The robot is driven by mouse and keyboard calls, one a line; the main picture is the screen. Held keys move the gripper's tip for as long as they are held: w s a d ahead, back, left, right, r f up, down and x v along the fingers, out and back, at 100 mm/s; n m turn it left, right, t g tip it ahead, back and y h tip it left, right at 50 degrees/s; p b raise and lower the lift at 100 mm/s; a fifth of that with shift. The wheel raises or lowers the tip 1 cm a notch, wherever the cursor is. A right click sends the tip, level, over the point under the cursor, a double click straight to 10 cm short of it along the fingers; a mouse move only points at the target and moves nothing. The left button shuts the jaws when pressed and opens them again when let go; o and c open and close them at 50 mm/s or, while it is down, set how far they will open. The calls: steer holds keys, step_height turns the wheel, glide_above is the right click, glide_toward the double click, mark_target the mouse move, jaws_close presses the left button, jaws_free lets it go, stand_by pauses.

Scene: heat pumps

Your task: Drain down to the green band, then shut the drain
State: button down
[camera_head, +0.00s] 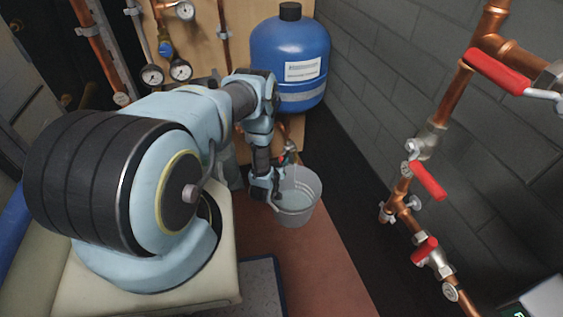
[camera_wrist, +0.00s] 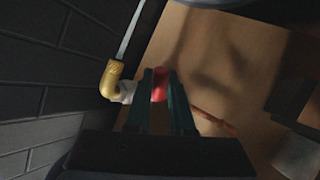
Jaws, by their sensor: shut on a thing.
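My gripper (camera_wrist: 161,80) is shut on a small red handle (camera_wrist: 160,86), seen between its two dark fingers in the wrist view. Beside it is a brass elbow outlet (camera_wrist: 112,78), with a thin pale stream of water (camera_wrist: 131,30) leaving it. In the head view my gripper (camera_head: 279,168) is at the drain, below the blue tank (camera_head: 290,62). A grey metal bucket (camera_head: 312,213) stands under the outlet with water in it. Two round gauges (camera_head: 152,77) (camera_head: 181,70) are on the wooden board; their needles and any green band are too small to read.
Copper pipes with red lever handles (camera_head: 428,180) run along the grey block wall at the right. Another gauge (camera_head: 184,11) is at the top of the board (camera_head: 208,45). Reddish-brown floor (camera_head: 320,270) is clear in front of the bucket.

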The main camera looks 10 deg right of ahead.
steer(key=shift+f, duration=0.15)
steer(key=shift+w+f+t+b, duration=0.2)
steer(key=shift+t+b, duration=0.2)
steer(key=shift+b, duration=0.35)
steer(key=shift+w+a+f+m+t+h+b, duration=0.1)
steer(key=shift+w+m+t+h+b, duration=0.5)
steer(key=shift+b, duration=0.8)
steer(key=shift+w+a+f+m+t+h+b, duration=0.1)
steer(key=shift+w+m+t+h+b, duration=0.15)
steer(key=shift+m+t+b, duration=0.75)
steer(key=shift+w+m+t+h+b, duration=0.4)
steer(key=shift+t+b, duration=0.6)
steer(key=shift+b, duration=0.75)
steer(key=c, duration=0.8)
jaws_free()
